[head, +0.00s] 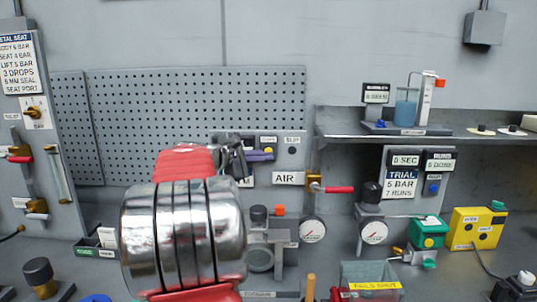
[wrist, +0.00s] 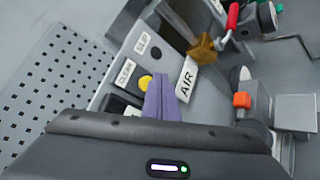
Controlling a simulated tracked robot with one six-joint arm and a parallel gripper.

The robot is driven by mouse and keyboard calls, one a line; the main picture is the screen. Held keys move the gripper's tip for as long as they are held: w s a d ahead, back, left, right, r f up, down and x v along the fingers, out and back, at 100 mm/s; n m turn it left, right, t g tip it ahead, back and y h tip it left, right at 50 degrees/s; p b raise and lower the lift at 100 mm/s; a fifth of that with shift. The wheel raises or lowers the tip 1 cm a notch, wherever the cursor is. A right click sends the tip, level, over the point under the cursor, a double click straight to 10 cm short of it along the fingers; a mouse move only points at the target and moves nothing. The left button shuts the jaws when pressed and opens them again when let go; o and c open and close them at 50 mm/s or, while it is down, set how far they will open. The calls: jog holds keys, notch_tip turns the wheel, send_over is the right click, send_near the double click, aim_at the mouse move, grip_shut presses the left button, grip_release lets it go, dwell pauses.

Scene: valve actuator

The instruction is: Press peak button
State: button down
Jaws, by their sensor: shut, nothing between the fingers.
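The button panel (head: 297,139) is on the back wall in front of my arm. In the wrist view it carries a yellow button (wrist: 145,82) and a dark button (wrist: 156,53), each by a small white label. I cannot read a peak label clearly, so I cannot tell which button is the peak one. My gripper (head: 264,155) is shut and empty, its purple fingers (wrist: 165,97) pointing at the panel. The fingertips overlap the area just beside the yellow button; contact cannot be told. A dark display (wrist: 122,106) is partly hidden behind the gripper body.
An AIR label (head: 286,178) and a red-handled valve (head: 332,189) are right of the fingers. Gauges (head: 312,230) and a clamp-like fixture (head: 262,250) stand below. A shelf (head: 440,137) juts out at the right. The pegboard (head: 120,120) at left is bare.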

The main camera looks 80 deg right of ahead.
jog(key=shift+w+d, duration=0.25)
jog(key=shift+d, duration=0.7)
dwell(1.8)
jog(key=shift+a, duration=0.1)
jog(key=shift+s+a, duration=0.2)
jog(key=shift+a, duration=0.65)
jog(key=shift+a, duration=0.1)
jog(key=a, duration=0.2)
jog(key=s+a, duration=0.1)
jog(key=a, duration=0.1)
jog(key=shift+a, duration=0.35)
dwell(1.1)
